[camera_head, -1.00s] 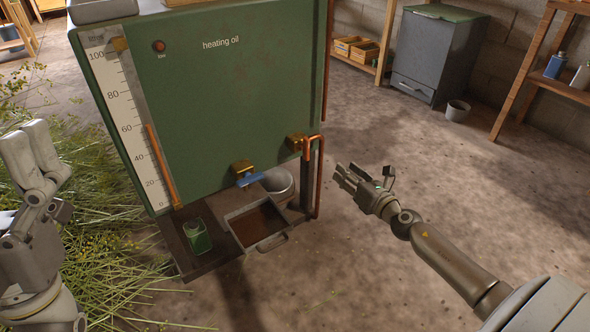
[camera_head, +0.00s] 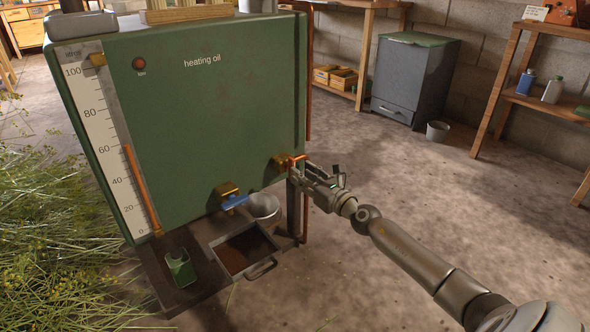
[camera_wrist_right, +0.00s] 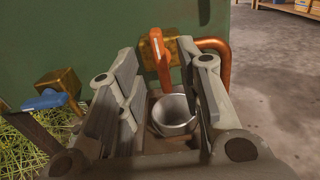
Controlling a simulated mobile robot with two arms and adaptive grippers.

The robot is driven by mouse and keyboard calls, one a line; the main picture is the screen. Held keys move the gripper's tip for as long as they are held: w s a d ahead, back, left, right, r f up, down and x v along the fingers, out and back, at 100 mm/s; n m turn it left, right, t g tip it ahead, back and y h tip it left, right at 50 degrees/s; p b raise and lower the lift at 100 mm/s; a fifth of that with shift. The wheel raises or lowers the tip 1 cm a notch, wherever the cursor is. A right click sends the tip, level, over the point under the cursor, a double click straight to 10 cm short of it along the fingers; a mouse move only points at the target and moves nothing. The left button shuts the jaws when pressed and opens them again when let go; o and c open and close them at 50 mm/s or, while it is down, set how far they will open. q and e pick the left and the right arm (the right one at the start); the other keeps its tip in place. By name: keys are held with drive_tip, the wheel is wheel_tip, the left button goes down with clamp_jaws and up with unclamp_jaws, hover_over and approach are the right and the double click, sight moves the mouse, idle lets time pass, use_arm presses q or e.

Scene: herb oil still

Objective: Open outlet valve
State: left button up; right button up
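The green heating oil tank (camera_head: 215,100) carries two brass valves low on its front. One valve (camera_head: 281,163) at the right corner has an orange-red lever (camera_wrist_right: 160,58) and a copper pipe (camera_wrist_right: 216,46). The other valve (camera_head: 227,190), further left, has a blue handle (camera_head: 236,202). My right gripper (camera_head: 306,177) is at the right corner valve. In the right wrist view its fingers are apart, with the orange-red lever showing in the gap between them. I cannot tell whether either finger touches the lever. My left gripper is out of view.
Below the valves are a grey bucket (camera_head: 264,206), a tray with a handle (camera_head: 222,243) and a green can (camera_head: 180,268). Cut herbs (camera_head: 50,230) lie at left. A grey cabinet (camera_head: 413,80) and wooden shelf (camera_head: 500,92) stand behind. The floor at right is clear.

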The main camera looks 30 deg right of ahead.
drive_tip(key=shift+w+a+b, duration=0.2)
drive_tip(key=shift+w+b, duration=0.2)
drive_tip(key=shift+w, duration=1.8)
clamp_jaws()
